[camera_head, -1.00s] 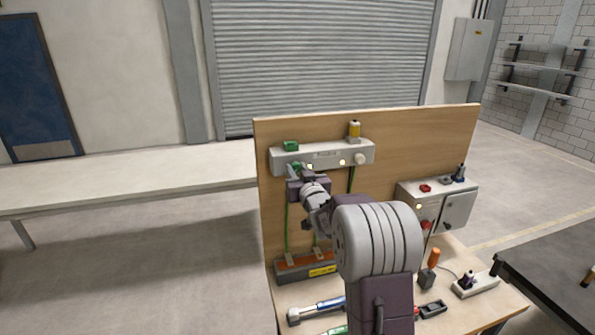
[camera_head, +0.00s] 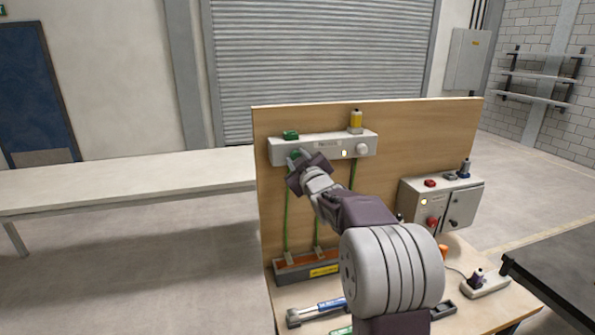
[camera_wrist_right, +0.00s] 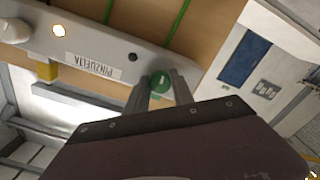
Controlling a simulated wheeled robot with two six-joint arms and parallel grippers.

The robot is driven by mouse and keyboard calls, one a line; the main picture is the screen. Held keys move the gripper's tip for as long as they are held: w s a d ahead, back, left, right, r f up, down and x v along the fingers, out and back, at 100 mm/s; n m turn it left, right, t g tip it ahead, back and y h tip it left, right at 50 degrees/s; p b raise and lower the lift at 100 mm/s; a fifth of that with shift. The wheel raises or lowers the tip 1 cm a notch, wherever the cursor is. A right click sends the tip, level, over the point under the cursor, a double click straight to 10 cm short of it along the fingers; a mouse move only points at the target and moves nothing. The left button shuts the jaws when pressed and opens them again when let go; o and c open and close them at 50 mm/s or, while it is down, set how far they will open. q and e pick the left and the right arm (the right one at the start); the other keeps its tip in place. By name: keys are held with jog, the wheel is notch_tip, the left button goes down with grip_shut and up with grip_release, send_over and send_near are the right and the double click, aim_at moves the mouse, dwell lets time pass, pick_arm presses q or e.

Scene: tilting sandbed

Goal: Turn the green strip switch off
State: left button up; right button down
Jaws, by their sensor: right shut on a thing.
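The pale strip (camera_head: 325,149) is fixed high on the wooden board. Its green round switch (camera_wrist_right: 160,82) bears a white mark and sits between the two fingers of my right gripper (camera_wrist_right: 160,92). The gripper is shut on it. In the head view the right gripper (camera_head: 296,158) covers most of this switch. In the right wrist view a small lamp (camera_wrist_right: 133,57) beside the green switch is dark. The strip's other lamp (camera_head: 344,153) is lit, next to a white knob (camera_head: 362,149). My left gripper is not in view.
A green block (camera_head: 290,135) and a yellow-topped item (camera_head: 355,121) stand on the strip. Right of it is a grey control box (camera_head: 440,204) with red controls.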

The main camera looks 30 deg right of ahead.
jog(key=shift+f+n+b, duration=0.1)
jog(key=shift+n+b, duration=1.6)
jog(key=shift+n, duration=0.7)
jog(key=c, duration=1.1)
grip_release()
jog(key=b+v, duration=0.1)
jog(key=v, duration=0.8)
jog(key=shift+s, duration=0.15)
